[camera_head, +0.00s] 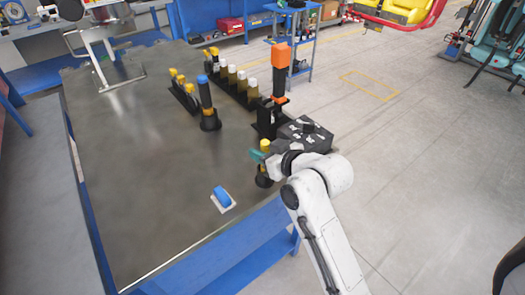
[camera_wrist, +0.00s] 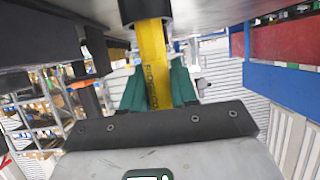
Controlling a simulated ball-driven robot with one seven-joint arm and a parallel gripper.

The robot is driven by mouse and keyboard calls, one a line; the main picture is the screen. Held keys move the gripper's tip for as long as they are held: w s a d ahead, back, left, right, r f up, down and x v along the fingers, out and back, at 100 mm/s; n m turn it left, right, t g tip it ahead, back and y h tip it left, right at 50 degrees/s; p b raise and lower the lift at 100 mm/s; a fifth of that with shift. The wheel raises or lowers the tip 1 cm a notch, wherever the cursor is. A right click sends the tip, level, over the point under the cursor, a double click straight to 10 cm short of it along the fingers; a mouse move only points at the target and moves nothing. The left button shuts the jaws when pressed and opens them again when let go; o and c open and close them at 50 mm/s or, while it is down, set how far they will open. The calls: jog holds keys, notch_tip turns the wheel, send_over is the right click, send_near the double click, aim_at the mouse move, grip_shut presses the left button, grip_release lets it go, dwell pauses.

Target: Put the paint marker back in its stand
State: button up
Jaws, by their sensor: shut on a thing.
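The paint marker is yellow (camera_head: 264,145) and held upright at the right edge of the dark bench top. My gripper (camera_head: 257,157) has teal fingers and is shut on it. In the wrist view the marker's yellow body (camera_wrist: 153,65) shows between the two green fingers (camera_wrist: 153,92). That view is upside down, with the bench top along its upper edge. The marker's lower end meets a black round piece (camera_wrist: 146,10), which also shows below the gripper in the head view (camera_head: 263,181). I cannot tell whether that piece is the stand or the marker's cap.
A black box (camera_head: 305,135) and a tall orange-topped tool (camera_head: 281,58) stand close behind my gripper. A blue-topped item (camera_head: 206,95) in a round black foot and a row of bottles (camera_head: 242,82) stand farther back. A blue object (camera_head: 222,196) lies nearer.

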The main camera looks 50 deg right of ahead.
dwell(0.4)
jog(key=o, duration=1)
jog(key=p+v, duration=0.4)
jog(key=v, duration=0.6)
jog(key=shift+s+r, duration=0.15)
jog(key=shift+s, duration=0.25)
jog(key=shift+a, duration=0.1)
jog(key=s+a+f+g+y, duration=0.1)
jog(key=s+a+f+g, duration=0.2)
jog(key=f, duration=0.3)
jog(key=s+a+f+n+g+y, duration=0.1)
jog(key=s+a+f+g, duration=0.3)
jog(key=f+g, duration=0.1)
jog(key=s+a+f+n+g, duration=0.1)
jog(key=s+a+f+g, duration=0.3)
jog(key=f, duration=0.3)
jog(key=shift+s+y, duration=0.1)
jog(key=shift+y, duration=0.3)
